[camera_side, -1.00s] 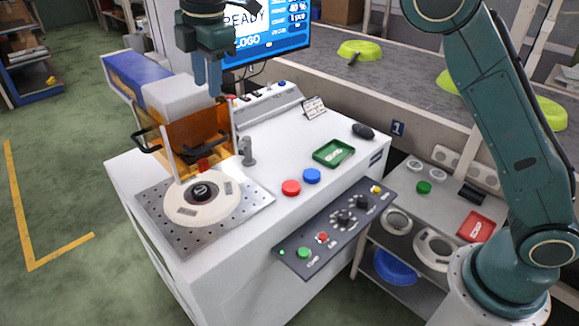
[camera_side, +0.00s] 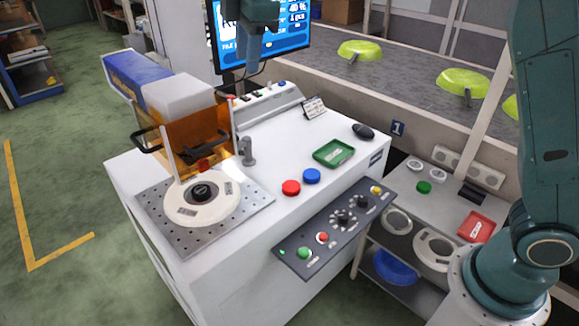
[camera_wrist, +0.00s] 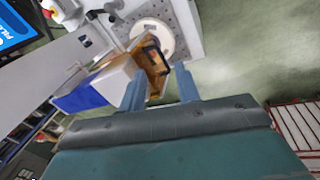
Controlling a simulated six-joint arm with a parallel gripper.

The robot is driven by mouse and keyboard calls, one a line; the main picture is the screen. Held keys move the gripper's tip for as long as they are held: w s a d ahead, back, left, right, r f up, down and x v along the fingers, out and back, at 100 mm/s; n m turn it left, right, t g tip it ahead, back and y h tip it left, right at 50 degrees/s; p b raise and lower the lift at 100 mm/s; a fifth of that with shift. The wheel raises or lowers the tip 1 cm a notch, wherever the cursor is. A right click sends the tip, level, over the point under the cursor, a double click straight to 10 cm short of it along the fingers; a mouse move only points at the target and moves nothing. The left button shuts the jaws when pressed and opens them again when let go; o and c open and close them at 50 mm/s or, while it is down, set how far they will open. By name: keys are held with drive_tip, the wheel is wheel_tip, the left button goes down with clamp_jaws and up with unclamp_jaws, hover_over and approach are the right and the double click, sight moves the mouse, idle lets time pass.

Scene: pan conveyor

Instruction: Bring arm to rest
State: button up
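My gripper (camera_side: 248,68) hangs in the air at the top of the side view, in front of the monitor and well above the machine. In the wrist view my gripper (camera_wrist: 160,72) has its two blue-grey fingers apart with nothing held between them. The machine's white worktop carries a round white fixture (camera_side: 186,211) with a dark knob-like centre, on a perforated metal plate (camera_side: 258,198). An orange see-through guard (camera_side: 180,137) with a dark handle stands behind the fixture. The fixture also shows beyond the fingers in the wrist view (camera_wrist: 165,35).
A monitor (camera_side: 292,48) stands behind the machine. A red button (camera_side: 291,188), a blue button (camera_side: 312,176) and a green tray (camera_side: 333,153) lie on the worktop. A control panel (camera_side: 325,247) fronts it. Lime-green pans (camera_side: 465,82) sit on the conveyor. A red tray (camera_side: 474,227) lies on the side shelf.

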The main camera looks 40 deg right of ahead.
drive_tip(key=s+d+r+m+t, duration=0.1)
drive_tip(key=s+d+m, duration=0.3)
drive_tip(key=s+d, duration=0.3)
drive_tip(key=s+d+m+t, duration=0.1)
drive_tip(key=s+d+m, duration=0.3)
drive_tip(key=s, duration=0.5)
drive_tip(key=s+d+f+m, duration=0.1)
drive_tip(key=s+f+m, duration=0.2)
drive_tip(key=s, duration=0.5)
drive_tip(key=s+d+f+m, duration=0.1)
drive_tip(key=s+f+m, duration=0.3)
drive_tip(key=s+f, duration=0.2)
drive_tip(key=shift+s+d+t, duration=0.4)
drive_tip(key=shift+s, duration=0.5)
